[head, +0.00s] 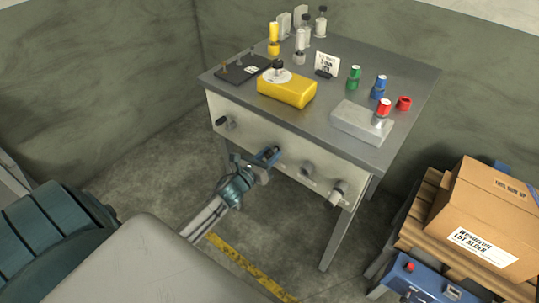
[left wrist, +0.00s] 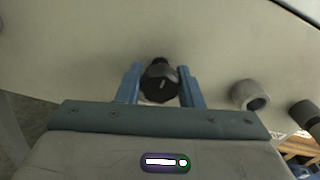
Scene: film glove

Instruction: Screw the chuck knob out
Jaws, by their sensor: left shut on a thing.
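The chuck knob is a black faceted knob (left wrist: 160,86) with a pale mark on its face, on the cream front panel (head: 247,131) of the workbench. My left gripper (head: 268,157) is at this panel, below the bench top. In the left wrist view its two blue fingers (left wrist: 159,88) stand on either side of the knob and are shut on it. The knob's far end, toward the panel, is mostly hidden. In the head view the fingers partly cover the knob. My right gripper is not in view.
A yellow block (head: 287,93), a grey block (head: 361,123) and several small containers stand on top. A cardboard box (head: 484,215) sits on pallets at right.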

